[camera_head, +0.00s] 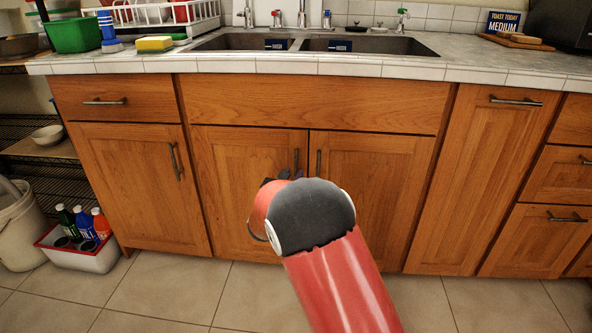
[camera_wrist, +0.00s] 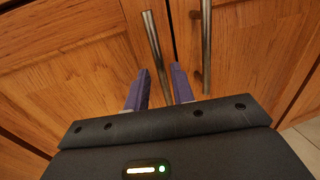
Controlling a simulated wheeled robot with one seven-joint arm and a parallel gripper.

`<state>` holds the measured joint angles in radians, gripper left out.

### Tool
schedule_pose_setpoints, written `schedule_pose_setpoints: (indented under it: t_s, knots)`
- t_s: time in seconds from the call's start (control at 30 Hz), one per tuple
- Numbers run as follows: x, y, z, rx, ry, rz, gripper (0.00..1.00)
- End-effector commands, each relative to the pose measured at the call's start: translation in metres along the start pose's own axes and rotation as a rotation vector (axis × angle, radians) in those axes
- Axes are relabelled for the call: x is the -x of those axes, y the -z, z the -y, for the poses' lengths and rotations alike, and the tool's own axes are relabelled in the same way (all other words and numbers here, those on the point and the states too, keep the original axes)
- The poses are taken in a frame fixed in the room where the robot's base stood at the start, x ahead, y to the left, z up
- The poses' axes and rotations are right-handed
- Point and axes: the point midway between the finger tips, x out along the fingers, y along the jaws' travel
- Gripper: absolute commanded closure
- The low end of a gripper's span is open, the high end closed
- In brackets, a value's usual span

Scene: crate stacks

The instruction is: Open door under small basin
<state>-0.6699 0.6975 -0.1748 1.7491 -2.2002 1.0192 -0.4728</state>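Two wooden doors stand under the sink: a left door (camera_head: 235,170) and a right door (camera_head: 375,180). Both look closed. The left basin (camera_head: 235,42) looks narrower than the right basin (camera_head: 385,46). My gripper (camera_wrist: 160,68) has two purple fingers, apart, in the wrist view. The lower part of the left door's bar handle (camera_wrist: 153,42) shows between them; I cannot tell whether they touch it. The right door's handle (camera_wrist: 206,45) is outside the right finger. In the head view my arm hides most of the gripper and part of both doors.
Another cabinet door (camera_head: 135,180) is at left, and a tall panel (camera_head: 480,180) and drawers (camera_head: 545,175) are at right. A crate of bottles (camera_head: 85,255) and a bin (camera_head: 18,235) stand on the floor at far left. The tiled floor in front is clear.

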Motion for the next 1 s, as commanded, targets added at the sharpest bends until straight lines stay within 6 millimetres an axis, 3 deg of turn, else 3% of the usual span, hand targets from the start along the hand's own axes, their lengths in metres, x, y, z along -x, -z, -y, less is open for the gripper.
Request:
schedule_pose_setpoints:
  t_s: [0.23,0.57,0.77,1.0]
  knots:
    - [-0.031,0.000,0.001,-0.001,0.002,-0.001,0.75]
    - [-0.035,0.000,0.001,-0.002,0.002,-0.001,0.75]
    - [-0.035,0.000,0.001,-0.002,0.002,-0.001,1.00]
    - [-0.035,0.000,0.001,-0.002,0.002,-0.001,1.00]
